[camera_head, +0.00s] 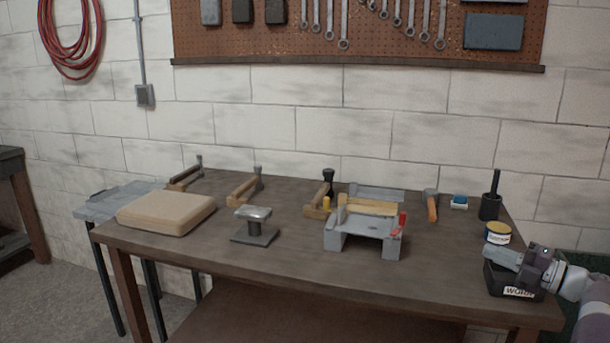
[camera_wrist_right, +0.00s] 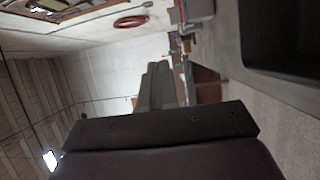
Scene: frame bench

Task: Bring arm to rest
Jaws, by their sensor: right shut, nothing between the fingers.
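My right arm (camera_head: 592,300) comes in from the right edge of the head view. Its right gripper (camera_head: 490,254) points left, low over the right end of the workbench (camera_head: 400,282). It appears above or in front of a black box with a white label (camera_head: 515,291); I cannot tell whether they touch. In the right wrist view the fingers (camera_wrist_right: 158,75) are together with nothing between them. My left gripper is not in view.
A yellow-and-blue tin (camera_head: 497,235) and a dark cup (camera_head: 490,208) stand behind the right gripper. A grey fixture (camera_head: 335,242), a small metal stand (camera_head: 254,235) and a tan pad (camera_head: 165,211) lie further left. The bench front between fixture and box is clear.

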